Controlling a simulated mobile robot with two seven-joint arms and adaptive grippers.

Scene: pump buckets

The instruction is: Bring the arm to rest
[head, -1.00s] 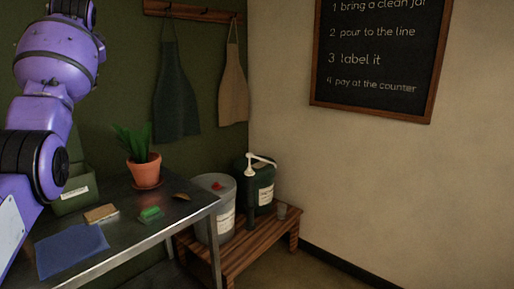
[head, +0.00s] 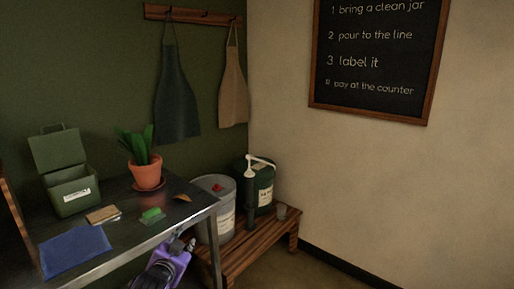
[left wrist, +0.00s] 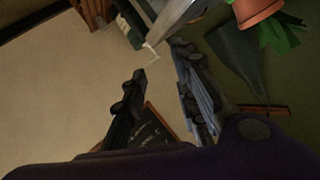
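My left gripper (head: 183,241) is low in the head view, in front of the metal table's right end. In the left wrist view its two dark fingers (left wrist: 160,58) stand apart with nothing between them, so it is open and empty. A dark green bucket with a white pump (head: 262,190) stands on the low wooden bench, to the right of a grey bucket with a red cap (head: 212,190). The green bucket and pump also show in the left wrist view (left wrist: 130,25), beyond the fingertips. My right gripper is in neither view.
The metal table (head: 118,238) holds a potted plant (head: 146,173), an open green box (head: 70,193), a blue cloth (head: 74,250), a brown block and a green sponge-like item. A small clear cup (head: 281,211) stands on the bench (head: 245,250). The floor at right is clear.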

